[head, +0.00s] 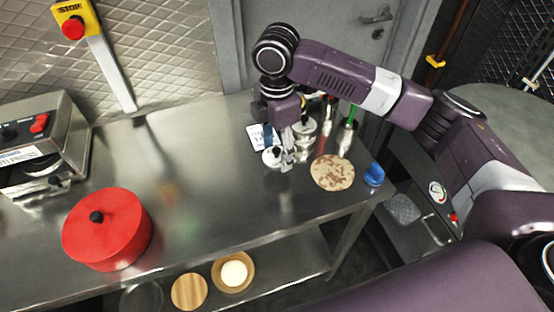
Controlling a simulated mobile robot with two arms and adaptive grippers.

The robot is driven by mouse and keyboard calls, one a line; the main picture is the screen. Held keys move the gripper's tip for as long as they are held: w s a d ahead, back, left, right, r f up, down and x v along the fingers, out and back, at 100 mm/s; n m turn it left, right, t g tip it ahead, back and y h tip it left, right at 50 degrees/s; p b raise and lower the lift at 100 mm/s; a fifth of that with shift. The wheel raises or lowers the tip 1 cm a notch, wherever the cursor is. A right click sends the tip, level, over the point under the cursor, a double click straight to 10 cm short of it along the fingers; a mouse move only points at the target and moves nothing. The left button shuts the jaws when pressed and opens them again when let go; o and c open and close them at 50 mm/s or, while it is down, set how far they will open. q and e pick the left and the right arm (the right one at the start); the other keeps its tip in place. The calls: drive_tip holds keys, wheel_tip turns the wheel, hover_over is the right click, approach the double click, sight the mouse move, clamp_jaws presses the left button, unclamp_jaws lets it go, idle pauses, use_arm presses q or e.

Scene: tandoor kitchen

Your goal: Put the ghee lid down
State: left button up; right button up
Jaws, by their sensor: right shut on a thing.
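My right gripper (287,158) points down over the steel table, at the back right part of its top. A small shiny metal pot (305,130), perhaps the ghee pot, stands just behind and right of the gripper, partly hidden. My left gripper is not in view.
A flatbread (332,173), a blue object (374,175) and a tall metal cup (346,137) are right of the gripper. A red lidded container (108,232) and a press machine (40,145) stand left. The steel table (205,185) is clear between.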

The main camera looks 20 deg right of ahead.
sight(277, 156)
drive_tip(key=shift+f, duration=2.4)
drive_tip(key=shift+p, duration=0.3)
drive_tip(key=o, duration=0.9)
drive_tip(key=shift+f, duration=0.1)
drive_tip(key=shift+o, duration=0.2)
wheel_tip(277, 156, up, 12)
drive_tip(key=shift+r+b, duration=0.15)
drive_tip(key=shift+b, duration=0.8)
